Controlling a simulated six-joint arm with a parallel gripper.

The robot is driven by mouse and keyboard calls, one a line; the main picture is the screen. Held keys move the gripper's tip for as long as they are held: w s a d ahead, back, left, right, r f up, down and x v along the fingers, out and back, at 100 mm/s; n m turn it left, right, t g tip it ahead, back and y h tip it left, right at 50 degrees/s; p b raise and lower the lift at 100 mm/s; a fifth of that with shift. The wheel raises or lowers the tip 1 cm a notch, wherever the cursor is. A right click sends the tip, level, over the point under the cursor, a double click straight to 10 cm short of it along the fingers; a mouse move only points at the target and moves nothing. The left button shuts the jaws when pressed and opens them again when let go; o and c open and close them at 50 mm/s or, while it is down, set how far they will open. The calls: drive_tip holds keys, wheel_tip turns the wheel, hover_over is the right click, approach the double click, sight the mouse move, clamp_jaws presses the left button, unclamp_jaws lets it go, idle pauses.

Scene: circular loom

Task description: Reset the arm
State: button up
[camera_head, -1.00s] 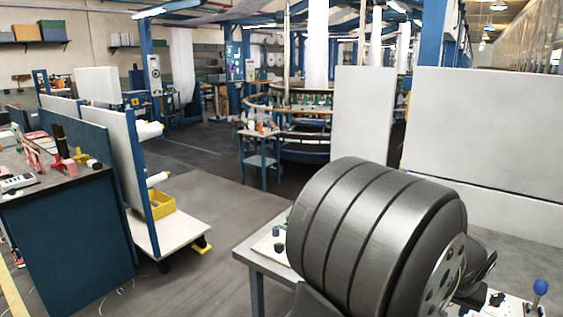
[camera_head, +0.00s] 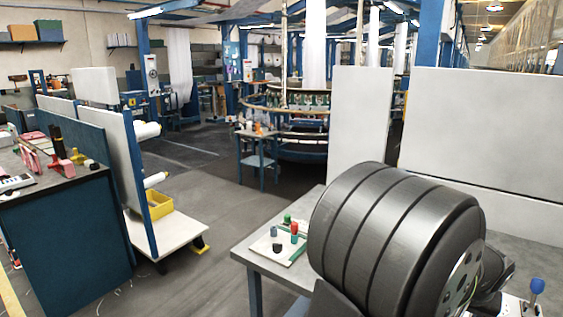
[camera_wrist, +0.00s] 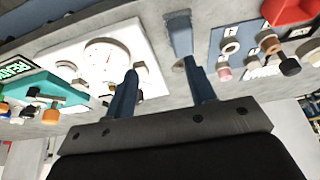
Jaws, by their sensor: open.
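My gripper (camera_wrist: 160,68) shows in the wrist view as two blue-grey fingers standing well apart on a dark bar. Nothing sits between the fingers. A white panel with a round dial (camera_wrist: 107,60) lies beyond the left finger. A blue-grey strip (camera_wrist: 179,34) shows just past the right finger; I cannot tell whether they touch. In the head view my dark, ribbed arm link fills the lower right, and my gripper is not visible there.
A workbench (camera_head: 65,235) stands left. Open floor (camera_head: 210,240) lies between.

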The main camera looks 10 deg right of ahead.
drive_tip(key=s+r, duration=0.4)
drive_tip(key=s, duration=0.3)
drive_tip(key=w+a+r, duration=0.2)
drive_tip(key=w+r, duration=0.1)
drive_tip(key=w, duration=0.9)
drive_tip(key=w+a+r, duration=0.3)
drive_tip(key=w+a, duration=0.3)
drive_tip(key=w, duration=0.2)
drive_tip(key=w+a+r+n, duration=0.1)
drive_tip(key=w+a+r, duration=0.3)
drive_tip(key=w, duration=0.5)
drive_tip(key=w+a+r+n, duration=0.1)
drive_tip(key=w+a+r, duration=0.2)
drive_tip(key=w+a, duration=0.6)
drive_tip(key=shift+r+y, duration=0.3)
drive_tip(key=shift+y, duration=0.1)
